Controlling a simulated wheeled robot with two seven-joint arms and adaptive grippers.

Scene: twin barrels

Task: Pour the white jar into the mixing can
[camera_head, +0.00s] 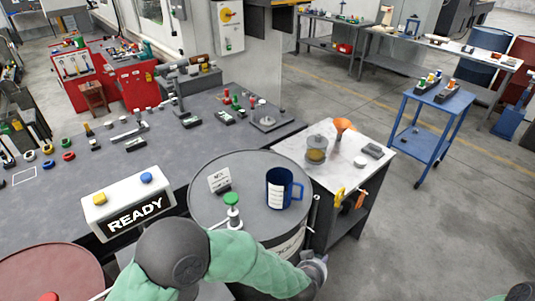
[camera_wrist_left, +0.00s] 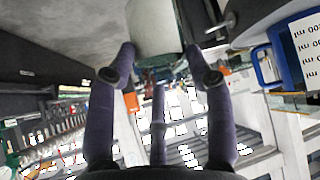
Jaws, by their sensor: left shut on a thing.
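The blue mixing can (camera_head: 280,190), with a handle and a white label, stands upright on the grey barrel top. In the left wrist view the can (camera_wrist_left: 262,66) is at the upper right, apart from my fingers. My left gripper (camera_head: 314,266) is beside the barrel's front right side, below the can. In the wrist view its fingers (camera_wrist_left: 160,65) are closed around a pale cylinder, which looks like the white jar (camera_wrist_left: 155,25). Most of the jar is hidden in the head view, and its tilt is unclear. My right gripper is not in view.
A green-topped valve (camera_head: 232,200) and a small sign (camera_head: 219,181) are on the barrel top (camera_head: 240,165). A READY box (camera_head: 128,203) stands to the left. The side table (camera_head: 345,168) holds a glass jar (camera_head: 316,150) and orange funnel (camera_head: 343,128). Open floor lies to the right.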

